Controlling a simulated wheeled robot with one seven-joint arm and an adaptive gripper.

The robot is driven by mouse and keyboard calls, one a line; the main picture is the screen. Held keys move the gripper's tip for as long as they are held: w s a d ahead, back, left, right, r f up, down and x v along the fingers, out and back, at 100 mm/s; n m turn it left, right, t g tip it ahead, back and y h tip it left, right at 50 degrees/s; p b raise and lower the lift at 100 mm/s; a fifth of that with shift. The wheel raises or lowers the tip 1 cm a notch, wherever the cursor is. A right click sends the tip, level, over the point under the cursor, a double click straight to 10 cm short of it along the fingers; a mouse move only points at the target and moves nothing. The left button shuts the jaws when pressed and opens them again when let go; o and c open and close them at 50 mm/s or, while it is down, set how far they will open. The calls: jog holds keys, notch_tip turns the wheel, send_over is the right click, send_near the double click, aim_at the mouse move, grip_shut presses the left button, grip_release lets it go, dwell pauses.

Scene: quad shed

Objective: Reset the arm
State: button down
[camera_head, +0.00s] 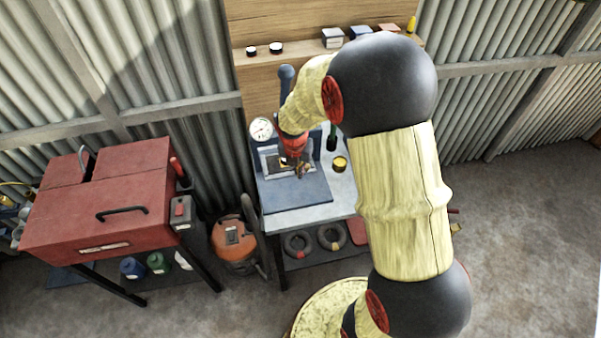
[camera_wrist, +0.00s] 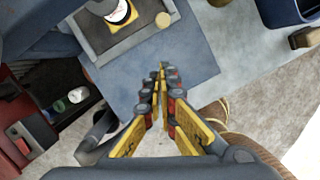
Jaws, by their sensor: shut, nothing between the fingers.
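My gripper (camera_wrist: 161,72) is shut and empty in the wrist view, its yellow and grey fingers meeting over the blue mat (camera_wrist: 190,62). In the head view my gripper (camera_head: 303,173) shows small below the red wrist band, in front of the press-like stand on the workbench (camera_head: 343,190). My arm reaches up from the lower right, bends at a large dark joint and comes down to the bench. Part of the bench is hidden behind it. I cannot tell how high the fingertips are above the mat.
A yellow tin (camera_head: 340,163) and a dark green bottle (camera_head: 332,138) stand right of my gripper. A round gauge (camera_head: 261,129) is at the left. A red cabinet (camera_head: 100,205) and an orange machine (camera_head: 234,242) stand left of the bench. Open floor (camera_head: 520,220) lies at the right.

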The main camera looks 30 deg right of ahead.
jog(key=v, duration=0.3)
jog(key=s+a+r+m+t+b, duration=0.1)
jog(key=s+a+r+m, duration=0.3)
jog(key=m, duration=0.5)
jog(key=s+a+r+m+t+y+b, duration=0.1)
jog(key=s+a+r+m+b, duration=0.1)
jog(key=s+r+m, duration=0.6)
jog(key=s+a+r+m+t+b, duration=0.1)
jog(key=s+a+r+m, duration=0.4)
jog(key=s+m, duration=0.5)
notch_tip(320, 180, up, 2)
jog(key=shift+s+a+r+t+y, duration=0.1)
jog(key=shift+s+a+t+y, duration=0.2)
jog(key=shift+s+a+y, duration=0.15)
